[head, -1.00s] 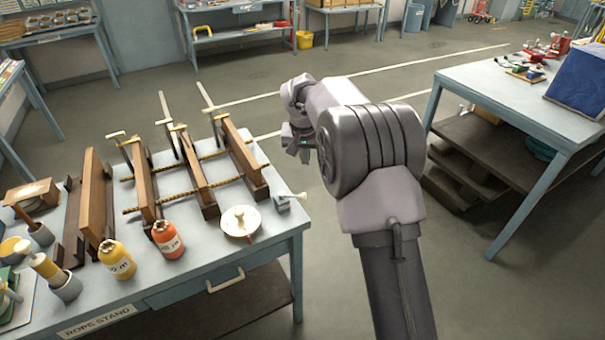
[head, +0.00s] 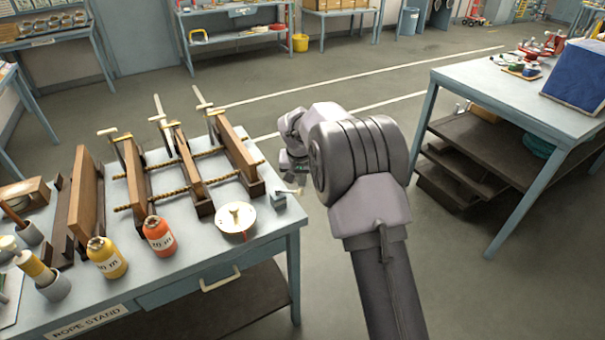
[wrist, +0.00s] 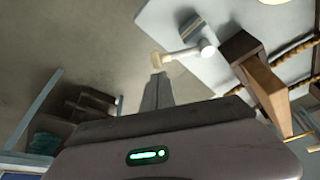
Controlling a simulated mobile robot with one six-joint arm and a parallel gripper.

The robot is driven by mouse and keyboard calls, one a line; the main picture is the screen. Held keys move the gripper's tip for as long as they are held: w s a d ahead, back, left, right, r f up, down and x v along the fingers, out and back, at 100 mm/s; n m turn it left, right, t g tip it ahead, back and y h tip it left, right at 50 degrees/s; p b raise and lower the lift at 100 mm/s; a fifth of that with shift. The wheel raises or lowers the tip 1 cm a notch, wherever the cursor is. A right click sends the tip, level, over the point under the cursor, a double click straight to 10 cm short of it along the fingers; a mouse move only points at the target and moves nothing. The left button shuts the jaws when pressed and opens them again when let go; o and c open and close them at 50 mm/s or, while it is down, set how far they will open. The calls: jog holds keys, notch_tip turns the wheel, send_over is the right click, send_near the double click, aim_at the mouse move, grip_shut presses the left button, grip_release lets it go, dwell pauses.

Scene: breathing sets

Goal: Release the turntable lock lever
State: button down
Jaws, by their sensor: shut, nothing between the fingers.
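The turntable (head: 236,220) is a pale round disc with a knob in its middle, near the right front of the rope stand bench. Just right of it, a lock lever with a pale tip (head: 293,191) sticks out from a small grey block (head: 279,201) at the bench's right edge. In the head view my arm partly hides the gripper.
Wooden frames (head: 190,168) with twisted ropes stand left of the lever. An orange bottle (head: 159,236) and a yellow bottle (head: 106,257) stand on the bench front. The floor right of the bench is clear up to another table (head: 500,95).

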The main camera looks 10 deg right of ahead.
aim_at(302, 192)
jog(key=shift+s+f+m+b, duration=0.15)
jog(key=shift+s+m+b, duration=0.25)
jog(key=shift+m+b, duration=0.1)
dwell(0.4)
jog(key=shift+s+a+m+h+b, duration=0.15)
jog(key=shift+s+m+h+b, duration=0.2)
jog(key=shift+m+b, duration=0.3)
jog(key=s+m, duration=0.1)
jog(key=m+g+b, duration=0.1)
jog(key=shift+s+a+f+m+h, duration=0.1)
jog(key=shift+s+a+m+h, duration=0.25)
jog(key=s+a+m, duration=0.1)
jog(key=m, duration=0.1)
jog(key=s+m+g+h+b, duration=0.1)
jog(key=m, duration=0.1)
jog(key=shift+s+a+m, duration=0.15)
jog(key=shift+a+m, duration=0.15)
jog(key=shift+a, duration=0.1)
jog(key=shift+r, duration=0.2)
jog(key=shift+w+p, duration=0.35)
jog(key=shift+p, duration=0.1)
jog(key=shift+w+d+p, duration=0.1)
jog(key=shift+w+p, duration=0.2)
jog(key=shift+w, duration=0.2)
